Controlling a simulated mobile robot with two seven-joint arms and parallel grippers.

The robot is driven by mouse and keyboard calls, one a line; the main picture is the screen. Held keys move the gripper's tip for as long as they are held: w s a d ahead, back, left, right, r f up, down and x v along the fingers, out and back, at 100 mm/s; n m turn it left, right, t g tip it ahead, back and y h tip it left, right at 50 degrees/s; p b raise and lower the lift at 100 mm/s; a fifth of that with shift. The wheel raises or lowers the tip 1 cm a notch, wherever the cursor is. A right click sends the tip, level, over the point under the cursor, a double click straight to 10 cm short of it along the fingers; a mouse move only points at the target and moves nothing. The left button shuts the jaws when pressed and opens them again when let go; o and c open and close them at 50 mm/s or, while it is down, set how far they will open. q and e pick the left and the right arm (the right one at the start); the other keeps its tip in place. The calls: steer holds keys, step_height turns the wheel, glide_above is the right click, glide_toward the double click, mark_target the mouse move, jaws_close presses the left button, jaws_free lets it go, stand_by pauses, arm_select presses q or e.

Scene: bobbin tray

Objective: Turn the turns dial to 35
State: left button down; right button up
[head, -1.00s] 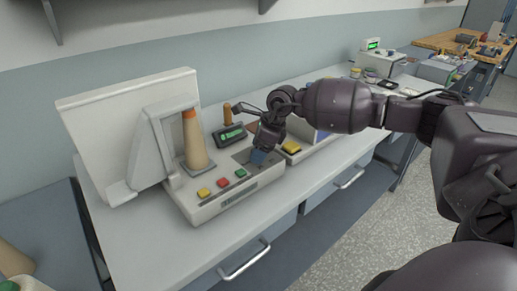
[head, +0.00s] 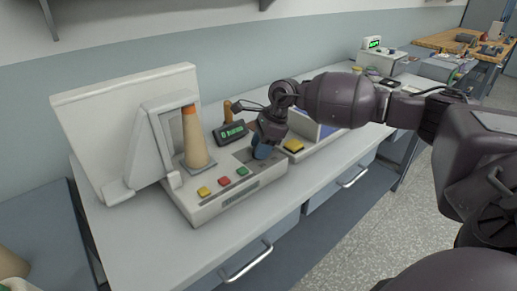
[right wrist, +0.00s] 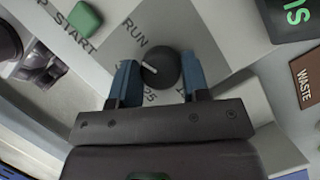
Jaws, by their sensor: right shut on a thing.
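The turns dial (right wrist: 166,68) is a round dark knob with a white pointer line in the right wrist view. The pointer aims to the left there, towards the left finger. The number 25 is printed below the knob, and another number beside the right finger is partly hidden. My right gripper (right wrist: 158,74) has its blue fingers on both sides of the knob and is shut on it. In the head view the right gripper (head: 263,150) is at the right part of the winder's panel (head: 228,204) and hides the dial. My left gripper is not in view.
A green button (right wrist: 86,18) marked START is near the dial, with red (head: 224,181) and yellow (head: 204,191) buttons left of it. A tan cone (head: 194,138) stands on the machine. A small green display (head: 232,131) is behind.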

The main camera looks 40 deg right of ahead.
steer(key=shift+f+n+g+b, duration=0.4)
steer(key=shift+n+b, duration=0.15)
steer(key=shift+n, duration=0.45)
steer(key=shift+w+n+g+b, duration=0.1)
steer(key=shift+n+g+b, duration=0.2)
steer(key=shift+n+b, duration=0.5)
steer(key=n+g+b, duration=0.1)
steer(key=n, duration=0.1)
steer(key=shift+n, duration=0.3)
steer(key=shift+r+n+g+b, duration=0.15)
steer(key=shift+n+g+b, duration=0.15)
steer(key=shift+n+b, duration=0.45)
steer(key=shift+r+n, duration=0.1)
steer(key=shift+n, duration=0.35)
steer(key=shift+r, duration=0.1)
steer(key=o, duration=0.9)
